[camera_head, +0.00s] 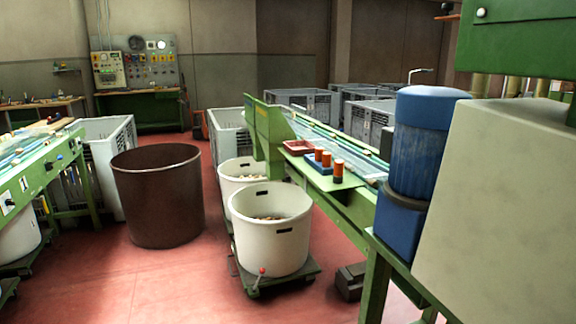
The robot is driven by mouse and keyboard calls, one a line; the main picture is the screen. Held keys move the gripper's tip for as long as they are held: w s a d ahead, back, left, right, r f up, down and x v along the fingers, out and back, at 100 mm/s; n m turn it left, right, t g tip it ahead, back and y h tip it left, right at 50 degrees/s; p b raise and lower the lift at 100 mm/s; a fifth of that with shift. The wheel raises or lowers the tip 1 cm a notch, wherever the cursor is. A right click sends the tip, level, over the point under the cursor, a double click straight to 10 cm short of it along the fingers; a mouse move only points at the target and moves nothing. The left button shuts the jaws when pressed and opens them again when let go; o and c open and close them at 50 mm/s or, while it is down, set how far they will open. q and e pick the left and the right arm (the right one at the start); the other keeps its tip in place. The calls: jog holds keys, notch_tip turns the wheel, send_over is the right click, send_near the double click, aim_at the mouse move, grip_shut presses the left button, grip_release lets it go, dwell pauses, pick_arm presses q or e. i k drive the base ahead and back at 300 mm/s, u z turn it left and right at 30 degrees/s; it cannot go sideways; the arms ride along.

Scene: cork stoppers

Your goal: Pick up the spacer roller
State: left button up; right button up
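Three small orange cylinders with dark bases stand upright on a green side shelf of the conveyor machine. One cylinder (338,170) stands nearest, at the right, on the bare shelf (348,183). Two more, the middle one (326,159) and the far one (318,154), stand at a shallow blue tray (313,166). I cannot tell for sure which of them is the spacer roller. Neither of my grippers is in view.
A red tray (297,147) lies behind the blue one. White tubs (270,235) on a green dolly (285,281) stand before the shelf. A brown drum (158,200) stands left. A blue motor (420,150) rises at right. Red floor is clear front left.

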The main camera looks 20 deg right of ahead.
aim_at(338, 167)
jog(key=i, duration=3.15)
jog(key=z, duration=3.45)
